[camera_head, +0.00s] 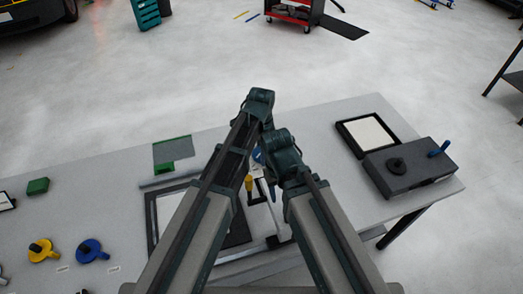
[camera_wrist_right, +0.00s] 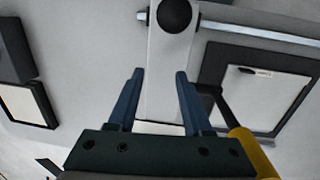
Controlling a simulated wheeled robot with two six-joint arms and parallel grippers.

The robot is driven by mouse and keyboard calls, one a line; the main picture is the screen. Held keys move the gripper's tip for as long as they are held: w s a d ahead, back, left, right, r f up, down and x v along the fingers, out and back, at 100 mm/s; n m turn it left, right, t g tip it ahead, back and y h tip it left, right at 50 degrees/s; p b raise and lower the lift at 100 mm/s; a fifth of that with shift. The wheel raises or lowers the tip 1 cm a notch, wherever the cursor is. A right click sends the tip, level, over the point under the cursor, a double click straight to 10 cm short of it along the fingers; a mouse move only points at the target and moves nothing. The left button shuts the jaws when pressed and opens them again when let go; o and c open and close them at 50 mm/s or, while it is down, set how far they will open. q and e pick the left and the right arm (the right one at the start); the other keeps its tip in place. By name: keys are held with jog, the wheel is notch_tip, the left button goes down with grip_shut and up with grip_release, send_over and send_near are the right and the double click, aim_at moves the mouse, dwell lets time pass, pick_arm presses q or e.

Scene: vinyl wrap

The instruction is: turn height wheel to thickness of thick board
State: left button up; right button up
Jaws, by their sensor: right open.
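In the right wrist view, my right gripper (camera_wrist_right: 160,73) is open, its two blue fingers spread on either side of a light grey bar. A round black knob (camera_wrist_right: 174,14) sits on that bar ahead of the fingertips. A yellow handle (camera_wrist_right: 252,150) stands just right of the gripper; it also shows in the head view (camera_head: 249,183). In the head view, my arms hide much of the table's middle, and I cannot make out my left gripper. I cannot tell which part is the height wheel, and no thick board can be clearly identified.
On the table (camera_head: 100,190) lie a yellow wheel (camera_head: 43,251), a blue wheel (camera_head: 92,250) and a green block (camera_head: 38,186) at left. A dark grey box (camera_head: 410,172) with a black knob and blue lever stands at right, beside a black-framed white panel (camera_head: 368,134).

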pick_arm(q)
jog(key=shift+m, duration=0.6)
jog(key=o, duration=1.2)
jog(key=shift+c, duration=0.2)
notch_tip(320, 180, up, 14)
jog(key=p, duration=1.3)
jog(key=shift+p, duration=0.4)
pick_arm(e)
notch_tip(320, 180, up, 14)
pick_arm(q)
jog(key=shift+f, duration=0.15)
pick_arm(e)
jog(key=shift+f, duration=0.1)
